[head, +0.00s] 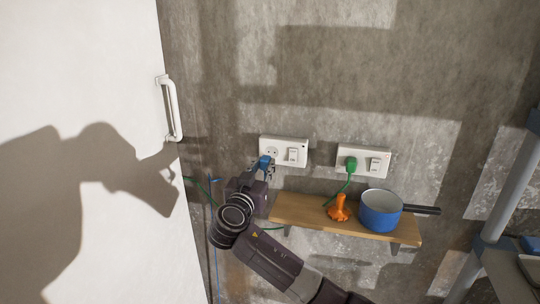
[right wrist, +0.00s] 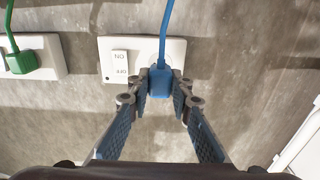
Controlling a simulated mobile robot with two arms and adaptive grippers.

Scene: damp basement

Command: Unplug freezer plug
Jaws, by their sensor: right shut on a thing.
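My right gripper (head: 264,170) is shut on a blue plug (head: 265,161) at the left wall socket (head: 297,152). The round socket face shows uncovered just above the plug in the head view, so the plug looks clear of it. In the right wrist view, the gripper (right wrist: 160,92) has its fingertips on both sides of the blue plug (right wrist: 160,84), and a blue cord (right wrist: 166,30) runs from it. A white freezer door (head: 80,100) with a handle (head: 171,108) fills the left. My left gripper is not in view.
A green plug (head: 351,165) sits in the right wall socket (head: 376,159). Below, a wooden shelf (head: 300,211) holds an orange object (head: 339,208) and a blue pot (head: 380,212). A metal frame (head: 505,200) stands at the right. The wall above the sockets is clear.

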